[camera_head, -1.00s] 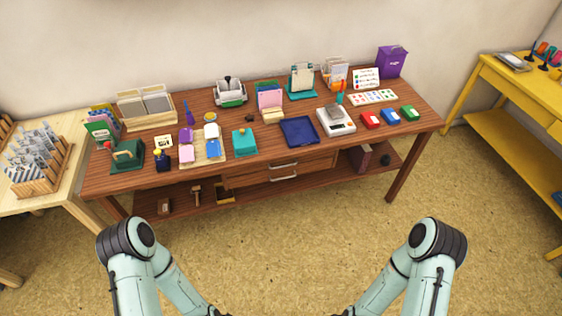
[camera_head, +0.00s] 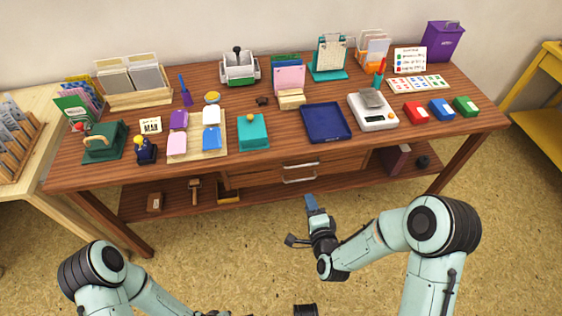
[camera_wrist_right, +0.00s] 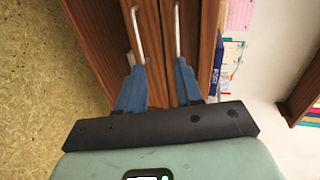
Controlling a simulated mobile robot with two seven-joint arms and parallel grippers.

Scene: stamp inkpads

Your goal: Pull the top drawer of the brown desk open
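The brown desk (camera_head: 90,172) stands against the wall. Its two stacked drawers sit under the middle of the desktop, and both look shut. The top drawer has a silver handle (camera_head: 301,164), which is the right-hand bar (camera_wrist_right: 178,30) in the turned right wrist view. The lower drawer's handle (camera_head: 299,180) is the left-hand bar (camera_wrist_right: 137,35) there. My right gripper (camera_head: 311,200) is in front of the drawers, its blue fingers pointing toward them. In the right wrist view the fingers (camera_wrist_right: 159,68) are apart with nothing between them. My left gripper is outside the picture.
A blue tray (camera_head: 326,123), a scale (camera_head: 373,111) and several inkpads stand on the desktop. A lower shelf (camera_head: 170,205) holds a wooden stamp (camera_head: 195,189). A yellow table (camera_head: 540,103) stands at right. The floor before the desk is open.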

